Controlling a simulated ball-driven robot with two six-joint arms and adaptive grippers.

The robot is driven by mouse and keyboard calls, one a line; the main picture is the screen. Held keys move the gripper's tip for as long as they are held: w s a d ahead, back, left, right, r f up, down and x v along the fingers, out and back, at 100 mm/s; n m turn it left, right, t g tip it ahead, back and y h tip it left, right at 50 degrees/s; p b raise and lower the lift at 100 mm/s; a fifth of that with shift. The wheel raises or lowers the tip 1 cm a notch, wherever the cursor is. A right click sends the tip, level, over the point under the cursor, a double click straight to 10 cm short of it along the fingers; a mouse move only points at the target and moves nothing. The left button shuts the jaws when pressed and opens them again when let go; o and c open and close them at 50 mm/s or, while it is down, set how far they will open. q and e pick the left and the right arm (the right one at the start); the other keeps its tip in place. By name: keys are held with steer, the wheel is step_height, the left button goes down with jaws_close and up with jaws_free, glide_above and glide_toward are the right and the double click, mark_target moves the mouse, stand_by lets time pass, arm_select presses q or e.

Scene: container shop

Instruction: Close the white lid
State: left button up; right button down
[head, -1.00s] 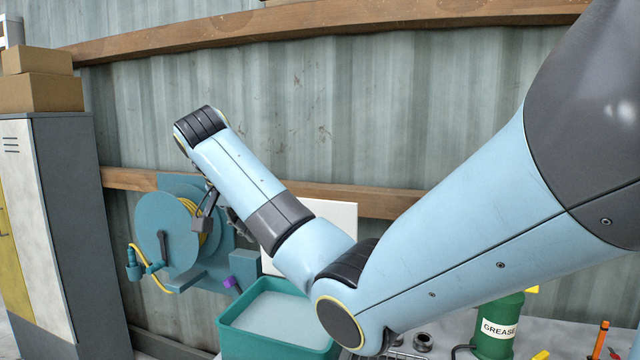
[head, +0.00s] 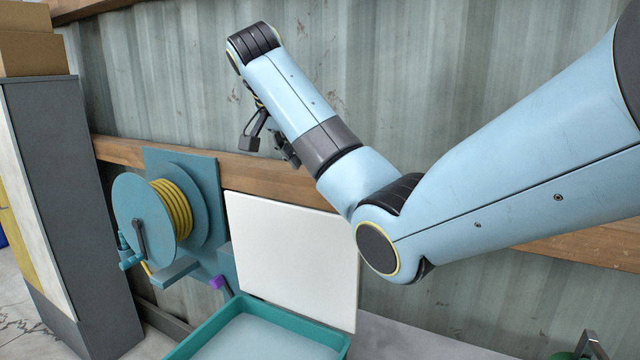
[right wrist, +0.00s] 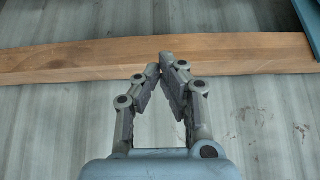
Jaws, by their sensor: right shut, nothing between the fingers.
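The white lid (head: 290,250) stands open and nearly upright along the back edge of a teal tub (head: 320,335), in front of the corrugated wall in the head view. Pale contents show in the tub, whose front is cut off by the picture's lower edge. My right gripper (head: 266,140) is above the lid, in front of the wooden rail and apart from the lid. In the right wrist view the right gripper's fingers (right wrist: 167,66) are shut and empty. The lid is not clearly seen there. My left gripper is not in view.
A teal hose reel (head: 135,215) with yellow hose is mounted left of the lid. A grey cabinet (head: 75,200) with cardboard boxes (head: 32,53) on top stands at the far left. A wooden rail (head: 160,158) crosses the wall. A grey worktop (head: 395,342) extends right of the tub.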

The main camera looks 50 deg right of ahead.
steer(key=b+x, duration=0.2)
steer(key=x, duration=0.8)
arm_select(q)
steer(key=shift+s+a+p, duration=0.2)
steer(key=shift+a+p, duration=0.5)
steer(key=shift+p, duration=0.35)
arm_select(e)
steer(key=a, duration=0.2)
steer(key=s+a, duration=0.1)
steer(key=a, duration=0.1)
steer(key=shift+s+f, duration=0.1)
steer(key=shift+f, duration=0.25)
